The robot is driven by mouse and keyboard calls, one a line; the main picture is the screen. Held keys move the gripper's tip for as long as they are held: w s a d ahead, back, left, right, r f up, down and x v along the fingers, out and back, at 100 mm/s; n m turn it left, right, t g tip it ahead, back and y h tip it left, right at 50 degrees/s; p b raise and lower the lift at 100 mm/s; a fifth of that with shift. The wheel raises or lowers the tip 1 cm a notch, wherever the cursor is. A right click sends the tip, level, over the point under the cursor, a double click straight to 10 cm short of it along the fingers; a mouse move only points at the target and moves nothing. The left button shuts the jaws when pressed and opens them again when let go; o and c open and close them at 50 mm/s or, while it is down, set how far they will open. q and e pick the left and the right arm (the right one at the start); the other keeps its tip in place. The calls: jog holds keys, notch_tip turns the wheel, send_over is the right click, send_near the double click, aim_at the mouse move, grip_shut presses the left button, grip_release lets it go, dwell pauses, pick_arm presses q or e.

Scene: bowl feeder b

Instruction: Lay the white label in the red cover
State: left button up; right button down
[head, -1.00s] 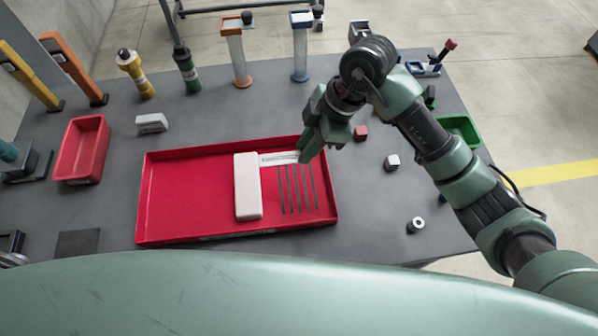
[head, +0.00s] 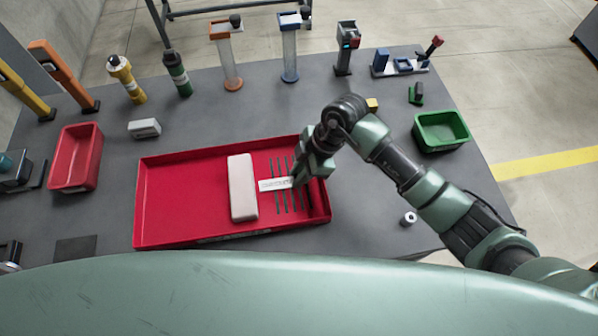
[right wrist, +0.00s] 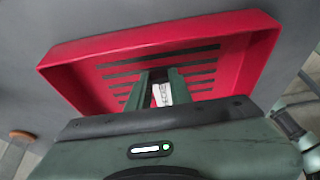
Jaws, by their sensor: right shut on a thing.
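The red cover (head: 170,207) is a wide shallow tray lying open on the grey table in the head view, with several dark slots in its right part; it also shows in the right wrist view (right wrist: 88,62). My right gripper (head: 298,180) is shut on the right end of the white label (head: 273,184), a small flat strip with dark print. The label is over the slots inside the cover's outline; I cannot tell if it touches the floor. In the right wrist view the label (right wrist: 162,93) shows between the fingers.
A pale block (head: 242,188) lies in the cover just left of the label. A red bin (head: 76,158) and a small white block (head: 144,128) stand left; a green bin (head: 441,131) stands right. Tubes and tools line the table's back. The front right is mostly clear.

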jog(key=shift+f, duration=0.15)
jog(key=c, duration=1.3)
grip_release()
jog(key=b+v, duration=0.1)
jog(key=v, duration=1.1)
